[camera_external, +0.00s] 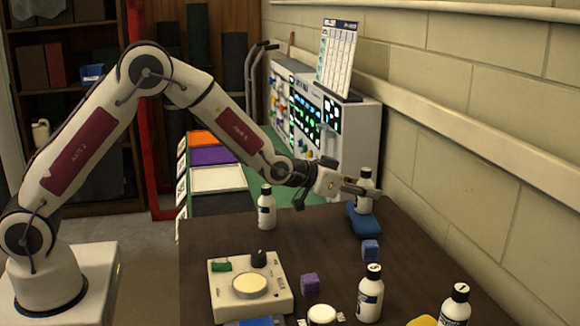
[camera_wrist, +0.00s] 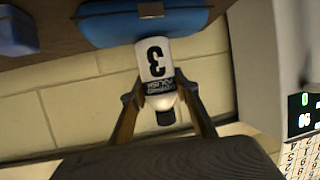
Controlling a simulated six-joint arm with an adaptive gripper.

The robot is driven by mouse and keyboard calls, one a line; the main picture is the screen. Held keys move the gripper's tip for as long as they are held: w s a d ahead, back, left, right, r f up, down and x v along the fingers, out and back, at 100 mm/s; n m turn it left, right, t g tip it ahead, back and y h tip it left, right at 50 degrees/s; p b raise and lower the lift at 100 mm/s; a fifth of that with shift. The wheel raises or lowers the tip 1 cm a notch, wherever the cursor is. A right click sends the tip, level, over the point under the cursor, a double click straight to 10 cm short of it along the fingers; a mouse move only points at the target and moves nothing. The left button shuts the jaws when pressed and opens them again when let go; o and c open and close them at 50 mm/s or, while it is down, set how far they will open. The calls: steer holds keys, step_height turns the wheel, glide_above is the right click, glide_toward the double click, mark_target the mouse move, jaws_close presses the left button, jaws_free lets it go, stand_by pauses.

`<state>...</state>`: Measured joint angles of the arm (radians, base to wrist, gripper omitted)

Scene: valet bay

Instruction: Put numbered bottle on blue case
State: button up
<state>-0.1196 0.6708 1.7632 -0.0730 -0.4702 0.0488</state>
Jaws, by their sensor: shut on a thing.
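A white bottle with a dark cap and a large black number 3 (camera_wrist: 155,62) is held between the two fingers of my gripper (camera_wrist: 160,96). The bottle also shows in the external view (camera_external: 364,204), at the back right of the table, with my gripper (camera_external: 362,190) around its upper part. The blue case (camera_external: 366,224) is directly under the bottle, and it shows at the top of the wrist view (camera_wrist: 195,22). The bottle's base is at the case's top; I cannot tell whether it touches or hovers slightly. The bottle looks upright.
Other white bottles stand on the dark table: one at the back left (camera_external: 266,212), two at the front right (camera_external: 370,300) (camera_external: 455,308). A blue block (camera_external: 370,250), a purple block (camera_external: 309,284) and a dial box (camera_external: 279,298) are nearby. A wall (camera_external: 480,130) runs along the right.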

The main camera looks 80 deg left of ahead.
steer(key=shift+f, duration=0.15)
steer(key=o, duration=1.2)
steer(key=shift+v, duration=6)
